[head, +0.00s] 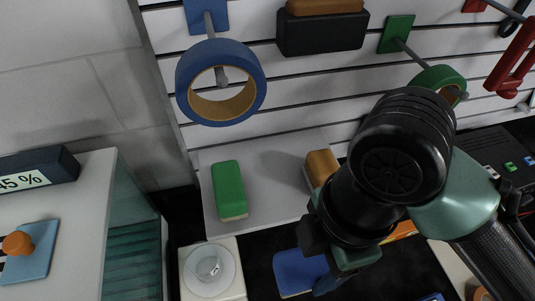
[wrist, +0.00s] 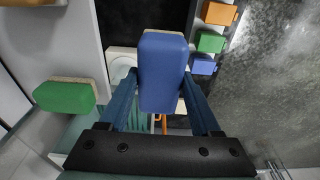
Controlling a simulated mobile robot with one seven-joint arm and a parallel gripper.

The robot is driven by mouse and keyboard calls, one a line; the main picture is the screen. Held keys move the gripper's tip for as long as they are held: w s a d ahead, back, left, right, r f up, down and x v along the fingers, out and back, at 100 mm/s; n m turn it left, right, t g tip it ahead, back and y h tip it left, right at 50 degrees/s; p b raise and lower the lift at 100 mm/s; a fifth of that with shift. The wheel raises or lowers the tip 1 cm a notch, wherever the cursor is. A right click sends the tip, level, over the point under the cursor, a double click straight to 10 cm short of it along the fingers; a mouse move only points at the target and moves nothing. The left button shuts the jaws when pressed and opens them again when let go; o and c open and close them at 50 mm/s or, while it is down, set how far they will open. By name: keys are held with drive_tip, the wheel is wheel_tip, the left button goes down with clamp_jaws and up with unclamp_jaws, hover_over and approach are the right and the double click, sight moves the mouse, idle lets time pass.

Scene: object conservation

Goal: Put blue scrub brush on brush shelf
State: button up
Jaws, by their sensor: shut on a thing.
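The blue scrub brush (head: 297,272) is held in my gripper (wrist: 160,78), low in the head view, over a dark area in front of the shelf. In the wrist view the blue brush (wrist: 162,65) fills the space between my two blue fingers, which are shut on it. The pale brush shelf (head: 265,165) is fixed along the slatted wall. A green brush (head: 229,188) lies on its left part and an orange brush (head: 321,166) on its right part, partly hidden by my arm. The green brush also shows in the wrist view (wrist: 65,97).
A blue tape roll (head: 220,82) and a green tape roll (head: 440,80) hang on pegs above the shelf. A white stand with a round dish (head: 209,264) is at lower left. A cabinet (head: 75,210) is at far left. The shelf is bare between its two brushes.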

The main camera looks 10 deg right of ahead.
drive_tip(key=w+p, duration=0.4)
drive_tip(key=w, duration=1.3)
drive_tip(key=shift+w+r, duration=0.1)
drive_tip(key=shift+w, duration=0.25)
wheel_tip(320, 180, down, 3)
drive_tip(key=shift+s+r+p, duration=0.15)
drive_tip(key=shift+r+p, duration=0.05)
drive_tip(key=shift+p, duration=0.85)
drive_tip(key=shift+f, duration=0.55)
drive_tip(key=shift+f, duration=0.1)
drive_tip(key=o, duration=1.2)
drive_tip(key=shift+d+r+b, duration=0.25)
drive_tip(key=shift+r+b, duration=0.1)
drive_tip(key=shift+r, duration=1.7)
drive_tip(key=shift+d+r+b, duration=0.25)
drive_tip(key=shift+r+b, duration=0.1)
drive_tip(key=shift+r, duration=1.65)
drive_tip(key=shift+d+r+b, duration=0.25)
drive_tip(key=shift+r+b, duration=0.1)
drive_tip(key=shift+r, duration=1.7)
